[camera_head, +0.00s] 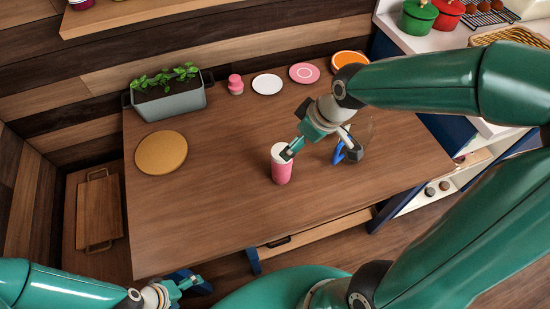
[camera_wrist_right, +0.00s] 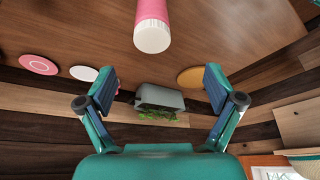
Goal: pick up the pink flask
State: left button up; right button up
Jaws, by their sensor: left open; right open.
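The pink flask (camera_head: 281,168) with a white top stands upright on the wooden table. In the right wrist view the flask (camera_wrist_right: 153,25) shows at the top centre, white end toward me, beyond the gap between the fingers. My right gripper (camera_head: 318,150) is open and empty just right of the flask in the head view; one fingertip overlaps the flask's upper edge there. Its spread fingers (camera_wrist_right: 160,90) also show in the wrist view. Whether a finger touches the flask I cannot tell. My left gripper (camera_head: 184,288) is open and empty at the table's near left edge.
A grey planter (camera_head: 168,103), a pink jar (camera_head: 235,84), and white (camera_head: 267,84), pink (camera_head: 304,73) and orange (camera_head: 348,59) plates line the back. A round board (camera_head: 161,153) lies left. A see-through item (camera_head: 366,128) is partly hidden behind my right gripper. The table's front is clear.

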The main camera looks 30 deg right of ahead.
aim_at(279, 157)
jog(key=x, duration=0.3)
jog(key=b+x, duration=0.1)
jog(key=x, duration=0.7)
jog(key=shift+w+d+f, duration=0.15)
jog(key=shift+w+d, duration=0.15)
jog(key=shift+w, duration=0.1)
jog(key=x, duration=0.1)
jog(key=b+x, duration=0.1)
jog(key=x, duration=0.1)
jog(key=shift+w+d+f+b, duration=0.15)
jog(key=shift+d+f+b, duration=0.15)
jog(key=shift+f, duration=0.1)
jog(key=shift+w+a+f, duration=0.15)
jog(key=shift+w+f, duration=0.1)
jog(key=shift+f, duration=0.15)
jog(key=shift+r, duration=0.1)
jog(key=c, duration=1.6)
jog(key=shift+r, duration=0.15)
